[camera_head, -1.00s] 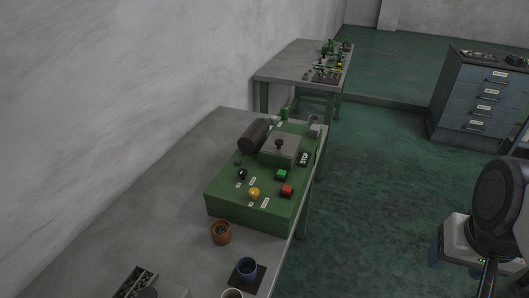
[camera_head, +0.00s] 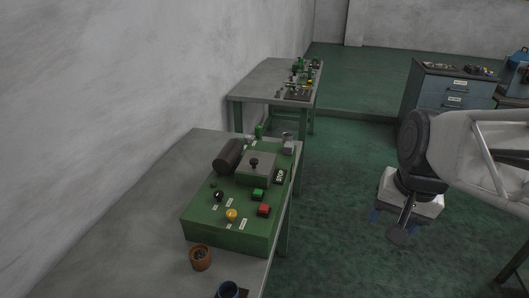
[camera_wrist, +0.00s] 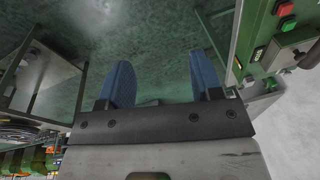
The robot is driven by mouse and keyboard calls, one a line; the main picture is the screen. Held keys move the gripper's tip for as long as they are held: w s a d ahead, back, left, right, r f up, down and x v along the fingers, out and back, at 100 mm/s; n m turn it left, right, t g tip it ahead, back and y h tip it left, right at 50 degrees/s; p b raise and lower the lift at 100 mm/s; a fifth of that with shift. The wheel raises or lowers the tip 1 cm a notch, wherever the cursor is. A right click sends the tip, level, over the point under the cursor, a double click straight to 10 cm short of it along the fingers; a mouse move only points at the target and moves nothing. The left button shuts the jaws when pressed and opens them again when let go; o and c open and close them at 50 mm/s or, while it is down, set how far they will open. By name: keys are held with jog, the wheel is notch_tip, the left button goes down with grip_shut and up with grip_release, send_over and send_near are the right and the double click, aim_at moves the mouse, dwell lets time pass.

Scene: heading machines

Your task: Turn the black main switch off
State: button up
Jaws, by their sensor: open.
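The green machine (camera_head: 235,232) stands on the near grey bench. A small black knob (camera_head: 218,195) sits on the left of its top, beside a white label, and looks like the black main switch. Its exact setting is too small to read. My gripper's wrist shows at the right of the head view, over the floor and well apart from the machine. In the wrist view my gripper (camera_wrist: 160,62) is open and empty, its two blue fingers pointing at the green floor. That view shows part of the machine (camera_wrist: 244,30) at the upper right; the black knob is not visible there.
Near the knob are a yellow knob (camera_head: 232,215), a green button (camera_head: 258,194), a red button (camera_head: 264,210) and a grey cover (camera_head: 256,170) with a dark knob. Floor right of the bench is free.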

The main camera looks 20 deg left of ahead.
jog(key=w+a+m+g+y, duration=0.1)
jog(key=w+a+m, duration=0.1)
jog(key=w+a, duration=0.55)
jog(key=m+g+y, duration=0.1)
jog(key=m+g, duration=0.3)
jog(key=m, duration=0.1)
send_near(219, 192)
jog(key=f, duration=0.1)
jog(key=shift+s+a, duration=0.1)
jog(key=shift+s, duration=0.15)
jog(key=shift+f, duration=0.2)
jog(key=shift+x, duration=3.75)
jog(key=shift+c, duration=0.2)
jog(key=c, duration=0.9)
